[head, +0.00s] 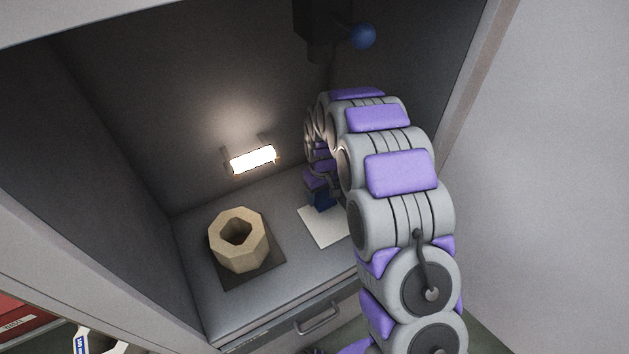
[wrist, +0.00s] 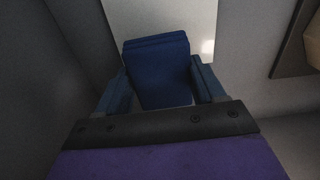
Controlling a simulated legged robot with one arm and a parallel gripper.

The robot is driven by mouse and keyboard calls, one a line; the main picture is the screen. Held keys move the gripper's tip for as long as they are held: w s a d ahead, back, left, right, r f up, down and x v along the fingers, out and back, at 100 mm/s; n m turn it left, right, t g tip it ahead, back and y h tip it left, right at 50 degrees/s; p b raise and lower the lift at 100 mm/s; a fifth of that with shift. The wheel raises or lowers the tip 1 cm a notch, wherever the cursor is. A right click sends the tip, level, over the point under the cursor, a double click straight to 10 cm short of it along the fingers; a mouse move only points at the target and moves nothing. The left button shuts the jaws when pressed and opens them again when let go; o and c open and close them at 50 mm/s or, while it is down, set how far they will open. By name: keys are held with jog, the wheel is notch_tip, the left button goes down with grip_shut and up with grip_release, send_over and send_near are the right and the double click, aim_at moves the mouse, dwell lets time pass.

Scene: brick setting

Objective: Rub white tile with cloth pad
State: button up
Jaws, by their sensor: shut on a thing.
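The white tile (head: 321,228) lies flat on the grey counter inside the recess, partly hidden behind my arm. It also shows in the wrist view (wrist: 180,22), with a bright glint near its right edge. The cloth pad is a dark blue block (wrist: 157,72), held between the two fingers of my gripper (wrist: 160,88). In the head view the blue pad (head: 322,199) is over the tile. My gripper is shut on the pad. Whether the pad touches the tile I cannot tell.
A beige octagonal ring-shaped block (head: 239,240) stands on a dark square mat (head: 268,272) left of the tile. A lit lamp (head: 253,159) is on the back wall. A blue ball knob (head: 362,36) hangs above. A drawer handle (head: 318,318) is on the front.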

jog(key=shift+w+a+r, duration=0.15)
jog(key=shift+a+r, duration=0.05)
jog(key=shift+r, duration=0.6)
jog(key=shift+d+r+p, duration=0.2)
jog(key=shift+r+p, duration=0.15)
jog(key=shift+r, duration=0.5)
jog(key=shift+d+r+p, duration=0.2)
jog(key=shift+r+p, duration=0.15)
jog(key=shift+r, duration=0.5)
jog(key=shift+a, duration=0.1)
jog(key=shift+a, duration=0.25)
jog(key=shift+d, duration=0.15)
